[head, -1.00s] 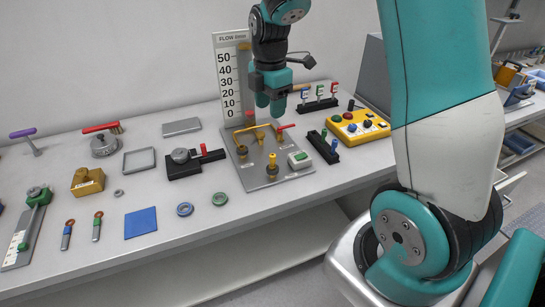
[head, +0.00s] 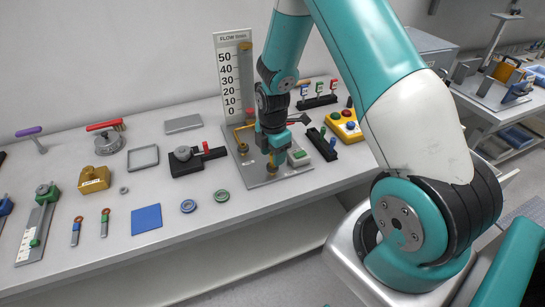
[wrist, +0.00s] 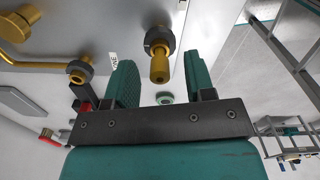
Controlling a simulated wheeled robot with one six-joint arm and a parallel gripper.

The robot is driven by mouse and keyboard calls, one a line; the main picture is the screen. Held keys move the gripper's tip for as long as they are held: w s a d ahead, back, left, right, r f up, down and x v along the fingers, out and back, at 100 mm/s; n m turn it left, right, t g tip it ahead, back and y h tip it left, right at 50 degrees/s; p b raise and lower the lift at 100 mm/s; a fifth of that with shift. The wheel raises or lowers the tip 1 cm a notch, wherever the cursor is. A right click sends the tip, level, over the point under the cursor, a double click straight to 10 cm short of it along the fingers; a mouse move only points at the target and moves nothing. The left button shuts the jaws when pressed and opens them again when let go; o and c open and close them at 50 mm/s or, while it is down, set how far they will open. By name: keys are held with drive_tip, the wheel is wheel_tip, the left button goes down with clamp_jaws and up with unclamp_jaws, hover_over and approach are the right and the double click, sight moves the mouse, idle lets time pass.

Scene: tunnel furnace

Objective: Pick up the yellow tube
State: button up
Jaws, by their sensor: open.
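A thin bent yellow tube (wrist: 38,57) runs at the left of the wrist view and ends at a brass fitting with a dark collar (wrist: 80,70). In the head view a short part of the tube (head: 240,127) shows on the grey plate, left of my arm; the rest is hidden. My gripper (head: 272,156) points down over the front of the plate. In the wrist view its teal fingers (wrist: 160,66) are apart, with another brass fitting (wrist: 158,47) showing between them. I cannot tell whether they touch it. The tube is outside the fingers, to the left.
A flow scale board (head: 232,80) stands behind. Blue and green rings (head: 188,206) lie to the left.

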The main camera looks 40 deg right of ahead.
drive_tip(key=shift+f, duration=0.7)
clamp_jaws()
drive_tip(key=shift+r, duration=0.1)
